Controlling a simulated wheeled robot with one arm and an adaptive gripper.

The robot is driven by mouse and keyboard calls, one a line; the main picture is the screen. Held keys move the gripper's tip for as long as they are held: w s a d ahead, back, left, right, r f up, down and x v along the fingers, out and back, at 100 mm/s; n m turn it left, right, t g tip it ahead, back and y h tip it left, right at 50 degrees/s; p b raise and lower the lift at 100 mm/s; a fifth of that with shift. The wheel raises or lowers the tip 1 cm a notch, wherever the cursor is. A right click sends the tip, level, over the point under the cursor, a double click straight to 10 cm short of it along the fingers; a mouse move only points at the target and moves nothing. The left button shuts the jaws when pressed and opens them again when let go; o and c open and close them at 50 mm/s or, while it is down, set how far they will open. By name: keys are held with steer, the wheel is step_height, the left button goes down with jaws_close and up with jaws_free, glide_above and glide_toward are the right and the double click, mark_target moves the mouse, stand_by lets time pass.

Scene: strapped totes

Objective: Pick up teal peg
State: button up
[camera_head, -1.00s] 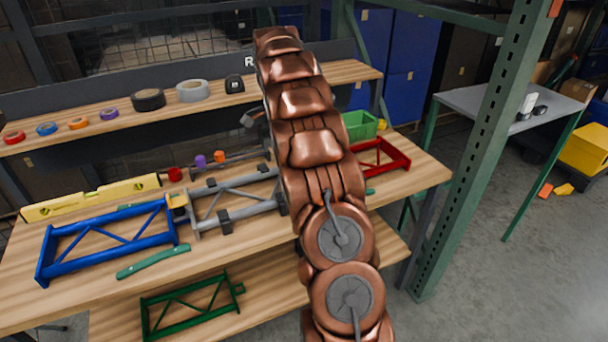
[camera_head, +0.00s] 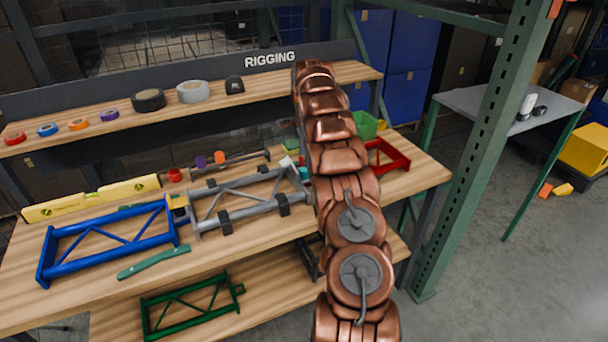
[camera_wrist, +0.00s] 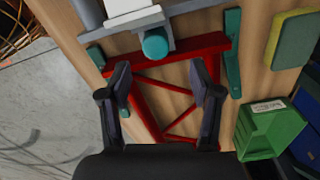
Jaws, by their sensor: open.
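The teal peg (camera_wrist: 155,43) shows in the wrist view as a short round piece with its rounded end toward the camera. It is by the grey frame (camera_wrist: 180,41), beside a white block (camera_wrist: 128,8) and near the red frame (camera_wrist: 165,65). In the head view a small teal spot (camera_head: 303,172) shows at the right end of the grey frame, partly covered by my arm. My gripper (camera_wrist: 165,80) is open and empty, with the peg ahead of the gap between its fingers. In the head view my gripper is hidden behind my arm.
The red frame and a green bin (camera_wrist: 270,128) lie close to my fingers in the wrist view. Teal strips (camera_wrist: 233,52) lie nearby. A blue frame (camera_head: 105,240) and yellow level (camera_head: 92,198) are on the bench's left side. A shelf with tape rolls (camera_head: 148,100) stands behind.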

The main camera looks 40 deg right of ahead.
mark_target(305, 169)
steer(key=shift+s+a+f+p, duration=0.15)
steer(key=shift+f+p, duration=0.3)
steer(key=shift+f, duration=0.55)
steer(key=shift+w+a+f+p, duration=0.15)
steer(key=shift+f+p, duration=0.25)
steer(key=shift+f, duration=1.4)
steer(key=shift+c, duration=0.3)
jaws_close()
